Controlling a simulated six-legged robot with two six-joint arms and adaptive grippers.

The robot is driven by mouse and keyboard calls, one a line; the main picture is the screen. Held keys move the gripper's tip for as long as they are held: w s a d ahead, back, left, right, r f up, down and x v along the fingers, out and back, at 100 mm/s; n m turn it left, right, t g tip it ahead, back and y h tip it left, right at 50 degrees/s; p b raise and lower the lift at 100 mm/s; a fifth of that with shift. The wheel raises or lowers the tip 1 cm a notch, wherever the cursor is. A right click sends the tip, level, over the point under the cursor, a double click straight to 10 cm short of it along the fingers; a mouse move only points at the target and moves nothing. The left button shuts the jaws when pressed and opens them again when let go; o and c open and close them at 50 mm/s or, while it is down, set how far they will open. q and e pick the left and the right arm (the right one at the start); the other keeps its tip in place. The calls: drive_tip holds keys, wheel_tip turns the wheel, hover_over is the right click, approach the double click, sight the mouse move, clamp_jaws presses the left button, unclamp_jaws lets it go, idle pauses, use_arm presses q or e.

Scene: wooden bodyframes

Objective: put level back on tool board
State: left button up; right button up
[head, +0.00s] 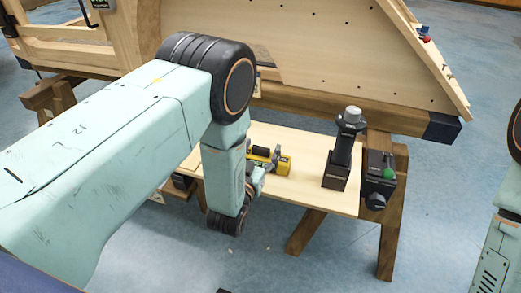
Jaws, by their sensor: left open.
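A yellow and black tool, likely the level (283,164), lies on a light plywood board (312,188) in the middle of the head view. My left arm covers its left part. My left gripper (260,176) is small in view and mostly hidden by its own wrist. It is open, close beside the left part of the yellow tool. I cannot tell whether it touches the tool. My right gripper is out of view; only part of the right arm shows at the right edge. I cannot tell whether this plywood board is the tool board.
A dark upright tool with a grey knob (344,150) stands on the board's right side. A black box with a green button (380,178) is at the right trestle (391,235). A large wooden bodyframe (310,50) rises behind. Blue floor is clear in front.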

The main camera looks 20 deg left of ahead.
use_arm(q)
drive_tip(key=shift+r, duration=0.15)
drive_tip(key=shift+s+p, duration=0.2)
drive_tip(key=shift+p, duration=0.1)
drive_tip(key=s+p, duration=0.4)
drive_tip(key=s, duration=0.8)
drive_tip(key=s+a+f+g+y, duration=0.1)
drive_tip(key=s+a+f+g, duration=0.3)
drive_tip(key=f, duration=0.3)
drive_tip(key=s+a+f+g, duration=0.1)
drive_tip(key=s+f+g, duration=0.1)
drive_tip(key=s+g, duration=0.3)
drive_tip(key=s+a+f+g, duration=0.1)
drive_tip(key=s+f+g, duration=0.2)
drive_tip(key=s, duration=0.7)
drive_tip(key=shift+s+a+f+n+g, duration=0.25)
drive_tip(key=shift+s+a+n+g, duration=0.15)
drive_tip(key=shift+g, duration=0.8)
drive_tip(key=shift+o, duration=0.6)
drive_tip(key=s+r+g, duration=0.1)
drive_tip(key=s+g, duration=0.2)
drive_tip(key=s, duration=0.5)
drive_tip(key=shift+d+g+h, duration=0.2)
drive_tip(key=shift+g+h, duration=0.1)
drive_tip(key=shift+r, duration=0.1)
